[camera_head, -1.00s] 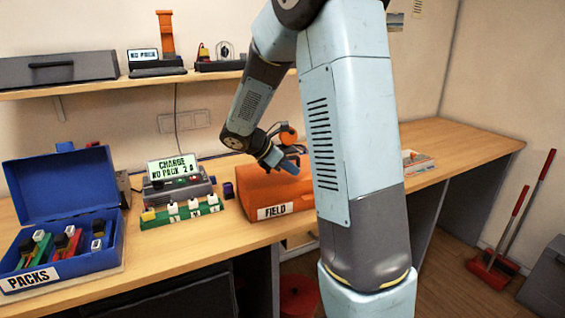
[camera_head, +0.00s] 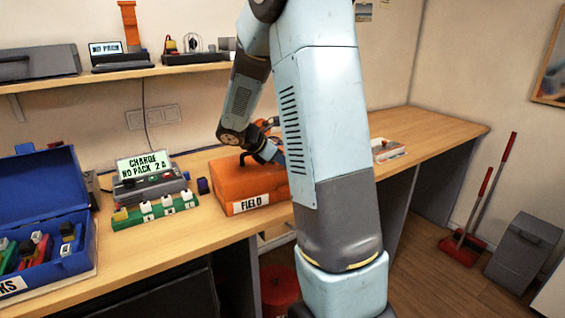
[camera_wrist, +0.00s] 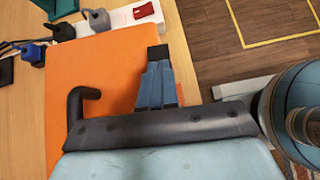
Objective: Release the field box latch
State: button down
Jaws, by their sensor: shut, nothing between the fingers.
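The orange field box (camera_head: 235,182), with a white FIELD label (camera_head: 255,203) on its front, stands on the bench with its lid down. My arm hides its right side. My gripper (camera_head: 276,156) is low over the box top, partly hidden by my arm. In the wrist view the orange lid (camera_wrist: 100,75) fills the middle, with my blue gripper fingers (camera_wrist: 157,85) over it, shut and empty. A dark piece shows at the fingertips; I cannot tell whether it is the latch. Contact with the box cannot be told.
Left of the box are a charger (camera_head: 150,178) reading "NO PACK", a green strip (camera_head: 155,213) and the open blue packs case (camera_head: 40,185). A white power strip (camera_wrist: 125,16) with plugs lies beyond the box. The bench's right end is mostly clear.

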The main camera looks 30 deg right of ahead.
jog(key=shift+d, duration=1.25)
jog(key=shift+a, duration=0.5)
jog(key=a, duration=0.2)
jog(key=shift+w+a, duration=0.1)
jog(key=shift+a, duration=0.3)
jog(key=v, duration=1)
jog(key=shift+a, duration=0.1)
